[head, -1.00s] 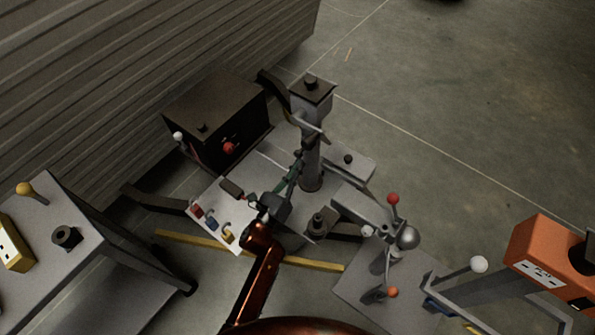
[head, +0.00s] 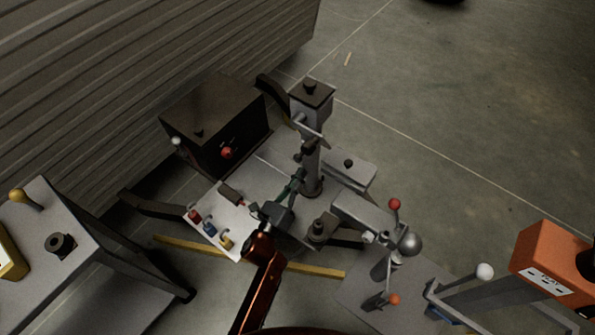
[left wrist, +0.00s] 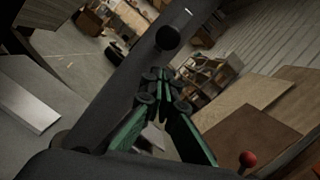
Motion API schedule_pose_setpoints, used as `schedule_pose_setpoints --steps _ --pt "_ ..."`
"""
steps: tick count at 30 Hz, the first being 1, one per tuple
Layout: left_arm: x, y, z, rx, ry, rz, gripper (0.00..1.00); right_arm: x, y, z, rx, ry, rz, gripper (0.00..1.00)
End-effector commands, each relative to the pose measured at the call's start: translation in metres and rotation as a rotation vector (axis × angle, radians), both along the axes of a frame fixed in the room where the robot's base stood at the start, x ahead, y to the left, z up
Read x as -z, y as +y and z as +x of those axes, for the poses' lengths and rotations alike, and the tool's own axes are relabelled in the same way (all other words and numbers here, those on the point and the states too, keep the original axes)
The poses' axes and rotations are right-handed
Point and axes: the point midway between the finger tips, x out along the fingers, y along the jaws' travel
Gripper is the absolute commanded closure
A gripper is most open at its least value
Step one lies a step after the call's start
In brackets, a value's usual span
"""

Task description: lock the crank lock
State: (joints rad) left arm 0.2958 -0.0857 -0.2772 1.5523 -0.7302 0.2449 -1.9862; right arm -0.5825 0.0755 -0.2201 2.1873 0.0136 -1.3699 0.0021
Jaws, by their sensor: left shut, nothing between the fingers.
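A grey upright post (head: 311,168) with a square head stands on a low grey trailer frame in the middle of the head view. A light lever, which looks like the crank (head: 314,131), sticks out below its head. My left gripper (head: 307,150) has green fingers that are shut and empty, with their tips beside the post just below the crank. Whether they touch it I cannot tell. In the left wrist view the shut fingers (left wrist: 160,76) lie in front of the dark post (left wrist: 137,65), which has a round dark knob (left wrist: 168,38). My right gripper is not in view.
A dark box (head: 215,112) with a red knob stands left of the post. Small coloured levers (head: 210,228) sit at the plate's near left edge. A ball hitch (head: 409,241) and an orange box (head: 553,255) are at right. Open floor lies behind.

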Motion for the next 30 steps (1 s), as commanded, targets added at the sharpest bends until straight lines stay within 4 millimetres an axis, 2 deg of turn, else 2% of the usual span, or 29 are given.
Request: schedule_pose_setpoints --steps 11,17,30 --pt "0.020 -0.007 -0.004 -0.001 0.005 0.000 1.00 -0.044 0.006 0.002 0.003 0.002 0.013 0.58" --pt "0.021 0.006 -0.026 -0.002 0.003 0.001 1.00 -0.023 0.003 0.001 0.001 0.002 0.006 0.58" --pt "0.036 0.038 -0.082 -0.002 0.003 0.001 1.00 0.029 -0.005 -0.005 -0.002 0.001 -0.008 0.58"
